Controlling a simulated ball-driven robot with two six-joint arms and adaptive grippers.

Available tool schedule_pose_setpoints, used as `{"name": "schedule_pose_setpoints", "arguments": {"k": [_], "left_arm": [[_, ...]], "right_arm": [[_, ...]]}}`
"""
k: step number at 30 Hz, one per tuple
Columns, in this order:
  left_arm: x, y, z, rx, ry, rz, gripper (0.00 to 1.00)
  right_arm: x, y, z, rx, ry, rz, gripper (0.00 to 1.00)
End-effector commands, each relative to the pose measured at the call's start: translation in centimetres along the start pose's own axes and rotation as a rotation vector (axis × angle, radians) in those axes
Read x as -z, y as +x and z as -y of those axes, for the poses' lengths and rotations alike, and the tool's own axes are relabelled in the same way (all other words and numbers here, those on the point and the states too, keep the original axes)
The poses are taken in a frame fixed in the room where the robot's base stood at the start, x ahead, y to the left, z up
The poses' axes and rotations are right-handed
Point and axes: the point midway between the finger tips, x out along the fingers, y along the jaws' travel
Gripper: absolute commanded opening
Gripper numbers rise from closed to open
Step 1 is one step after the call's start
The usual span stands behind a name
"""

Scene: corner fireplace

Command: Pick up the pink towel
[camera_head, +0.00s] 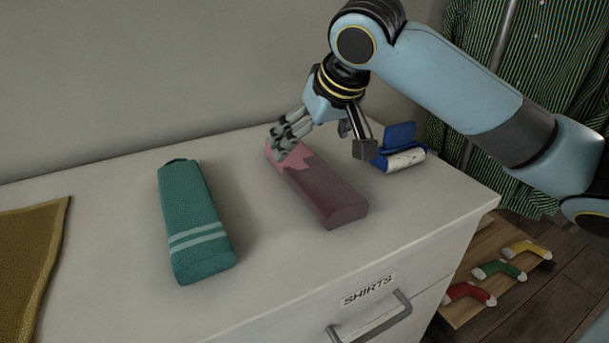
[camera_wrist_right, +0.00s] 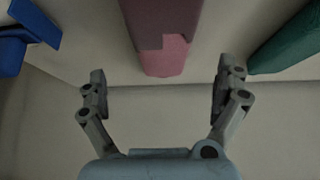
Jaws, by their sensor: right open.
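The pink towel (camera_head: 318,188) is a folded block lying on top of the white dresser. Its far end is light pink and the rest looks dark pink in shadow. My right gripper (camera_head: 322,144) is at the towel's far end, with its fingers spread. In the right wrist view the towel (camera_wrist_right: 163,40) shows ahead of and between the two open fingers of the right gripper (camera_wrist_right: 160,88), with a gap on each side. Nothing is held. My left gripper is not in view.
A teal striped towel (camera_head: 194,222) lies to the left on the dresser top (camera_head: 120,240). A blue lint roller (camera_head: 400,148) is close on the right. A mustard cloth (camera_head: 30,258) lies at far left. A wall (camera_head: 150,70) stands behind.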

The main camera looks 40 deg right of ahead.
Motion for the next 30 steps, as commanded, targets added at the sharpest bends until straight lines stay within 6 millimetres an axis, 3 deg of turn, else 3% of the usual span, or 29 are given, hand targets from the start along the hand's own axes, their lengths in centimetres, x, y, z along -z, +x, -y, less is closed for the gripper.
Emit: {"name": "schedule_pose_setpoints", "arguments": {"k": [4,15,23,30], "left_arm": [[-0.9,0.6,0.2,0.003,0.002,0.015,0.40],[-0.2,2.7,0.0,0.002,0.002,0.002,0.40],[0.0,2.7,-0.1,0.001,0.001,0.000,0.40],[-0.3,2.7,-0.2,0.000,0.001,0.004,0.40]], "right_arm": [[-0.1,1.4,0.1,0.001,0.000,0.000,1.00],[-0.9,6.2,0.4,0.000,-0.001,0.000,1.00],[-0.8,6.4,0.4,0.001,-0.003,-0.001,1.00],[-0.8,6.4,0.4,0.000,-0.003,-0.001,0.70]]}}
